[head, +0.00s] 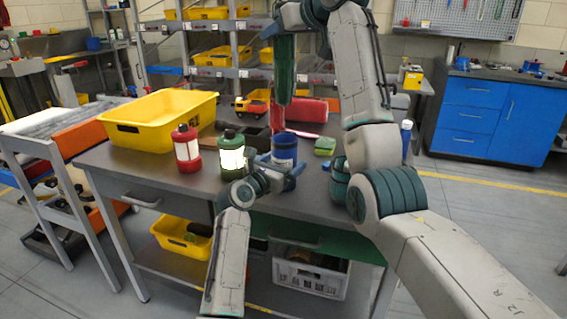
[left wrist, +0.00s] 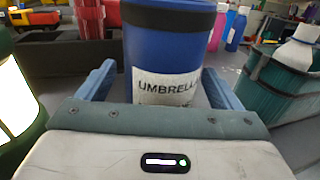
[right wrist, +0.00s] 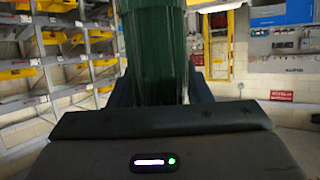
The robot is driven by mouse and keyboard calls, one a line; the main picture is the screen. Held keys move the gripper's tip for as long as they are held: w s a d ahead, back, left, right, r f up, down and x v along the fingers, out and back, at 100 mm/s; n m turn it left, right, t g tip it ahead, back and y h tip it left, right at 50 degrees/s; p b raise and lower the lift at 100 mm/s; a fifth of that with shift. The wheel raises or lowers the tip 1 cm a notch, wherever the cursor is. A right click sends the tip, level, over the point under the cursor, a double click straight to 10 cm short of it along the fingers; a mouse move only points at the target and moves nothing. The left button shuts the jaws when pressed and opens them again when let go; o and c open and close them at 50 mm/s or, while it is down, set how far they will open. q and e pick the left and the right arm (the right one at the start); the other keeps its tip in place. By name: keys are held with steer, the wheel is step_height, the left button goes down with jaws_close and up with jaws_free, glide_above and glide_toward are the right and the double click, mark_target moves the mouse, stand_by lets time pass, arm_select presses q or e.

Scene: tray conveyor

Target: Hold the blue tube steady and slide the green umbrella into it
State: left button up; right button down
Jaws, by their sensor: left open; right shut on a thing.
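The blue tube (head: 284,150) stands upright on the table, with a dark band and a white "UMBRELLA" label; it also shows in the left wrist view (left wrist: 170,60). My left gripper (head: 281,168) is open, with its fingers on either side of the tube at label height; a finger's contact cannot be made out. The green umbrella (head: 285,70) hangs nearly upright from my right gripper (head: 287,28), which is shut on it. Its lower end is above the tube and apart from it. The umbrella fills the middle of the right wrist view (right wrist: 155,50).
A yellow bin (head: 160,118) is further left.

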arm_select(q)
steer(key=shift+w+d, duration=0.2)
steer(key=shift+w, duration=0.05)
steer(key=shift+c, duration=1.2)
steer(key=c, duration=0.9)
steer(key=shift+o, duration=0.2)
